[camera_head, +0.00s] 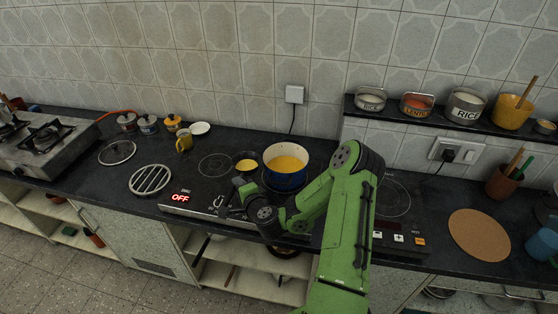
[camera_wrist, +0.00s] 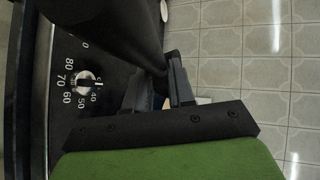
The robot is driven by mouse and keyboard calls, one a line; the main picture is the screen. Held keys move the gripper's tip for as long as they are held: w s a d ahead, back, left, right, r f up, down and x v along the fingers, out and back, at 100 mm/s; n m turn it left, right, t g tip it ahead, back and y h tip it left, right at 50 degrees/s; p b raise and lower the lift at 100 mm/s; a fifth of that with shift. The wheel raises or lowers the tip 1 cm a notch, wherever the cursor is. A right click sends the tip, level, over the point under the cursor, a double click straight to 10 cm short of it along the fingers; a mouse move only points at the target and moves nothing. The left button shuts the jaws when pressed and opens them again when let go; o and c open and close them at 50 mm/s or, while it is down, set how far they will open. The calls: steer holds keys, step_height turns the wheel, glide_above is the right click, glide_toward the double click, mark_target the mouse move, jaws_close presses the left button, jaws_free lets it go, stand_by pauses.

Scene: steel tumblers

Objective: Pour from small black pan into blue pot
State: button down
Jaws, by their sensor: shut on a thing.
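The blue pot (camera_head: 284,181) stands upright on the cooktop in the head view. Its inside shows yellow; I cannot tell contents from lining. The small black pan (camera_head: 236,161) is just left of the pot, apart from its rim, with yellow inside. It looks roughly level, and its height above the cooktop is hard to judge. My gripper (camera_head: 242,187) is at the near side of the pan, shut on its handle. In the wrist view, a large dark part (camera_wrist: 105,25), likely the pan's handle, runs down to my gripper's fingers (camera_wrist: 165,85); the pan's bowl is not clear there.
The cooktop (camera_head: 180,198) reads OFF, and a dial (camera_wrist: 84,84) shows in the wrist view. A cork mat (camera_head: 479,237) lies right. A shelf with containers hangs behind.

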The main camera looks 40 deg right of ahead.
steer(key=shift+w+a+f, duration=0.1)
steer(key=shift+w+a, duration=0.1)
steer(key=shift+w, duration=0.1)
steer(key=s+d+r+m+t+y+p, duration=0.1)
steer(key=s+d+r+m+p, duration=0.1)
steer(key=d+r+m+p, duration=0.1)
step_height(320, 180, up, 2)
steer(key=shift+d+r+y+p, duration=0.3)
steer(key=shift+d+p, duration=0.3)
steer(key=shift+d, duration=0.45)
steer(key=shift+s+d+r+m+p, duration=0.1)
steer(key=shift+d+r+m+p, duration=0.2)
steer(key=shift+d+m, duration=0.2)
